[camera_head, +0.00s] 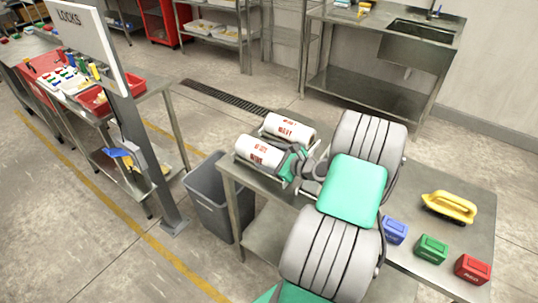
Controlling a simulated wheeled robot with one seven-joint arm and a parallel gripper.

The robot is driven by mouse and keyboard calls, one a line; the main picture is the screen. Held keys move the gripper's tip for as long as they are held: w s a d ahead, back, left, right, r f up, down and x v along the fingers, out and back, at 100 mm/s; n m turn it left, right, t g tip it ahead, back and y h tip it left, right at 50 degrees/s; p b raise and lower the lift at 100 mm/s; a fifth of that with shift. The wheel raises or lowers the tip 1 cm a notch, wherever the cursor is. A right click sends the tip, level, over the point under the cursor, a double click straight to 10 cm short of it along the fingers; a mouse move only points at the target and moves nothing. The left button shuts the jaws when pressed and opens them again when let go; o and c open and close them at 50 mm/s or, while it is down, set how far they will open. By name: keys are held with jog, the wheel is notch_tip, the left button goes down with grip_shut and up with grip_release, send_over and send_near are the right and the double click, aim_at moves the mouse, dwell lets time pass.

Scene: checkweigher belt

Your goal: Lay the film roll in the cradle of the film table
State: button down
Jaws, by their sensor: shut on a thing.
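Two white film rolls with red lettering are at the left end of the steel film table (455,205). The nearer film roll (257,153) lies level, its right end at my gripper (287,161). My gripper is shut on this roll's right end. The farther film roll (287,128) lies just behind it, almost parallel. Pale cradle parts show under and beside the rolls, but the rolls and my gripper hide most of the cradle. I cannot tell whether the nearer roll rests on the cradle or hangs just above it.
My arm crosses the table's middle. To its right stand a blue box (394,231), a green box (431,249), a red box (472,269) and a yellow handled tool (449,206). A grey bin (213,200) stands at the table's left. A sign post (140,130) rises farther left.

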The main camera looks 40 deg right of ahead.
aim_at(265, 147)
jog(key=shift+r, duration=0.1)
jog(key=c, duration=0.5)
grip_release()
jog(key=o, duration=0.4)
jog(key=shift+o, duration=0.2)
notch_tip(265, 147, up, 3)
jog(key=shift+r+b, duration=0.2)
jog(key=shift+b, duration=0.1)
jog(key=s+r, duration=0.1)
jog(key=r, duration=0.1)
jog(key=s+a+r, duration=0.1)
jog(key=s, duration=0.1)
jog(key=s+a+r, duration=0.1)
jog(key=r, duration=0.1)
jog(key=shift+s+r, duration=0.25)
jog(key=shift+r, duration=0.1)
jog(key=s+a+r, duration=0.4)
jog(key=s, duration=0.4)
jog(key=shift+a, duration=0.25)
jog(key=shift+f, duration=0.1)
